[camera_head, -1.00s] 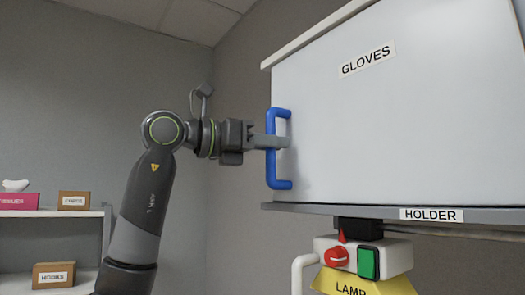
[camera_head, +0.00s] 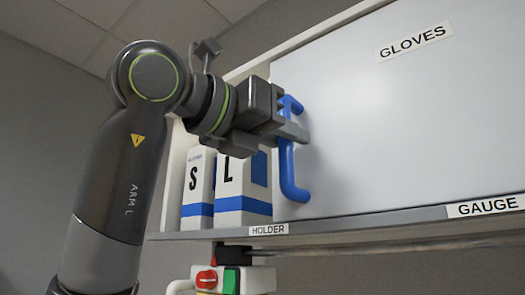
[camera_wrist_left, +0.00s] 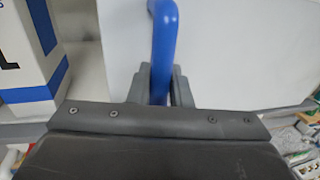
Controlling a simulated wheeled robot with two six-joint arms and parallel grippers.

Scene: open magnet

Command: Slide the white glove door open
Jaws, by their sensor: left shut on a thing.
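The white glove door (camera_head: 390,110) carries a GLOVES label and fills the right of the head view. Its left edge stands away from the cabinet's left side, leaving a gap. A blue handle (camera_head: 293,178) is fixed near that edge. My left gripper (camera_head: 292,130) is shut on the blue handle. The wrist view shows the handle (camera_wrist_left: 164,45) between the two fingers. In the gap stand white and blue boxes marked S (camera_head: 198,185) and L (camera_head: 236,190). My right gripper is not in view.
The space left of my arm is clear.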

